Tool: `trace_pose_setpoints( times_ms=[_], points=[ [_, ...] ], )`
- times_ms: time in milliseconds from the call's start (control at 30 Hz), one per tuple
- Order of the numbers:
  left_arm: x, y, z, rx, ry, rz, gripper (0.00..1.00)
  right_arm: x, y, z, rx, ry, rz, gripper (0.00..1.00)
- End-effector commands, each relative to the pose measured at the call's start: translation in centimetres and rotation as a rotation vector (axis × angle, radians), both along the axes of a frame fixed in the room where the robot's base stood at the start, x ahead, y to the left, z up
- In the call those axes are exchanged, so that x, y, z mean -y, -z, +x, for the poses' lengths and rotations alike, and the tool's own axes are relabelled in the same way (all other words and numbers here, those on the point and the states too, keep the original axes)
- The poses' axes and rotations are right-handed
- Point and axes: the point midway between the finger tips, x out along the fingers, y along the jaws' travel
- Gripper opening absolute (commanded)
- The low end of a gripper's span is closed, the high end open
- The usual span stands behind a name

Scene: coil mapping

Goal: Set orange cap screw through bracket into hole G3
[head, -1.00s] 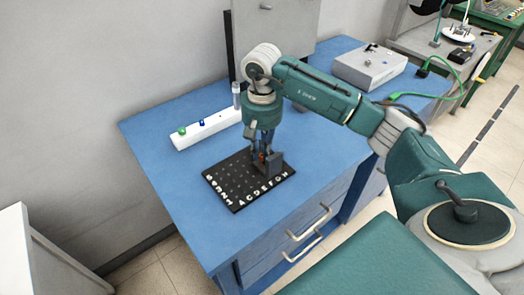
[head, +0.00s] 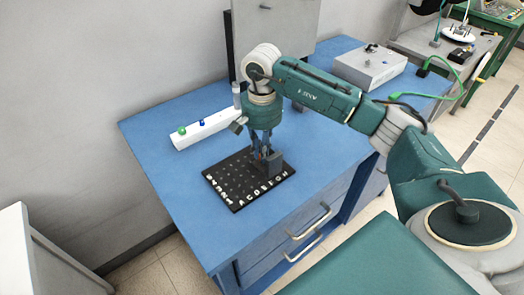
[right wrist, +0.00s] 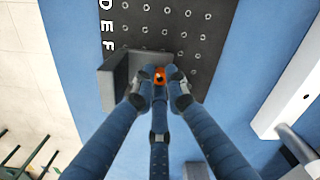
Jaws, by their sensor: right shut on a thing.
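The orange cap screw (right wrist: 160,76) shows between the fingertips of my right gripper (right wrist: 160,88) in the right wrist view. My right gripper (head: 262,155) is shut on it, above the black lettered hole board (head: 222,168). The dark grey bracket (head: 274,165) stands on the board right beside the fingertips. In the right wrist view the bracket (right wrist: 112,84) is left of the screw, and its upright wall covers part of the letter row past F. The screw's lower end and hole G3 are hidden. My left gripper is not in view.
Behind the board on the blue table (head: 160,130) lies a white holder strip (head: 212,126) with a green screw (head: 182,131) and a blue screw (head: 202,122). A grey box (head: 370,66) stands at the back right. The table left of the board is clear.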

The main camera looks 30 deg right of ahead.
Motion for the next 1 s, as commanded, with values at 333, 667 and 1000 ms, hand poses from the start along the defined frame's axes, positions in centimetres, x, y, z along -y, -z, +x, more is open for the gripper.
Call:
trace_pose_setpoints(
  times_ms=[333, 667, 1000],
  points=[
    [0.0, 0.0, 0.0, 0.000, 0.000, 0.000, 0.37, 0.0, 0.1, -0.1, -0.004, -0.003, 0.000, 0.34],
    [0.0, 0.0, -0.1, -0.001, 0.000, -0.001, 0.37, 0.0, -0.9, 0.0, 0.000, -0.004, 0.000, 0.34],
    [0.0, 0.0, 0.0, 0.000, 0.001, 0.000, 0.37, 0.0, -7.8, 0.1, 0.002, -0.003, 0.001, 0.34]
  ],
)
